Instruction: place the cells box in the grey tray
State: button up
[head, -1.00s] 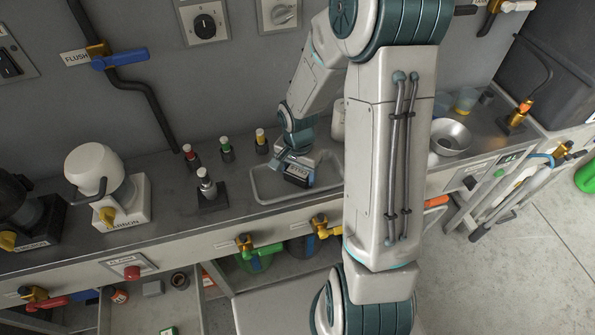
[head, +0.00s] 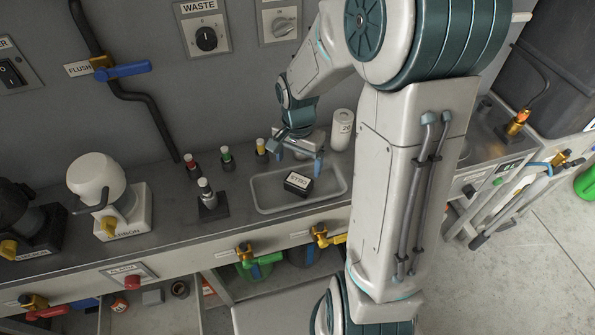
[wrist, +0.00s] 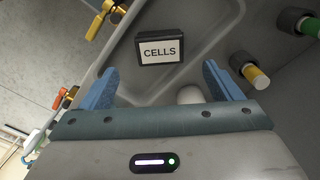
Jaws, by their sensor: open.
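The cells box (head: 298,183) is small and black with a white label. It lies inside the grey tray (head: 265,205) on the counter, resting on the tray floor. In the wrist view the box (wrist: 162,37) shows its "CELLS" label, and the tray (wrist: 215,75) surrounds it. My gripper (head: 300,162) is open and empty, above the back of the tray and apart from the box. In the wrist view the two blue fingers of my gripper (wrist: 157,88) are spread wide, with the box beyond their tips.
Several capped vials (head: 226,157) stand left of the tray. A white labelled cylinder (head: 342,130) stands behind its right end. A white machine (head: 100,190) is farther left. Yellow and green valves (head: 322,236) line the counter's front. My arm hides part of the counter at right.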

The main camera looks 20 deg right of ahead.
jog(key=s+r+n+t, duration=0.2)
jog(key=s+r+n, duration=0.6)
jog(key=s+r, duration=0.4)
jog(key=shift+s+a+r+n+t, duration=0.2)
jog(key=shift+s+n+t, duration=0.2)
jog(key=shift+s, duration=0.5)
